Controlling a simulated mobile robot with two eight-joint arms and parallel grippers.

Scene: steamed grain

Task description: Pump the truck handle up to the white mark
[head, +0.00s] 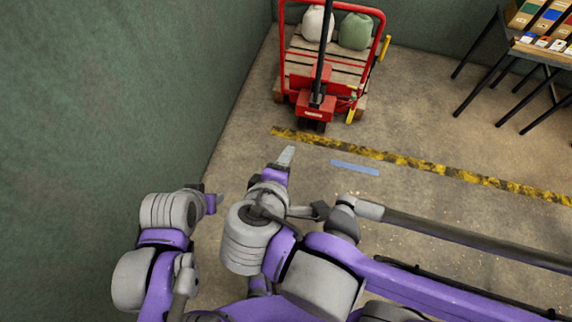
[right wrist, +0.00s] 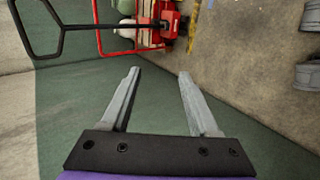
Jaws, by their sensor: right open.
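The red truck (head: 316,104) stands at the top middle of the head view with its black handle shaft (head: 321,62) rising up out of the frame. In the right wrist view, the handle's black loop (right wrist: 62,38) shows at the upper left, and its shaft runs to the truck (right wrist: 168,18). My right gripper (head: 286,156) is short of the truck; its fingers are apart and empty in the right wrist view (right wrist: 157,80), clear of the handle. My left gripper (head: 212,203) is low at the left by the wall; its fingers are not clear. I cannot make out a white mark.
A wooden pallet (head: 300,58) on the truck carries a white sack (head: 317,24) and a green sack (head: 355,31). Yellow-black tape (head: 420,165) and a blue strip (head: 355,168) cross the floor. A green wall (head: 110,100) is close on the left; a table (head: 540,52) stands at upper right.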

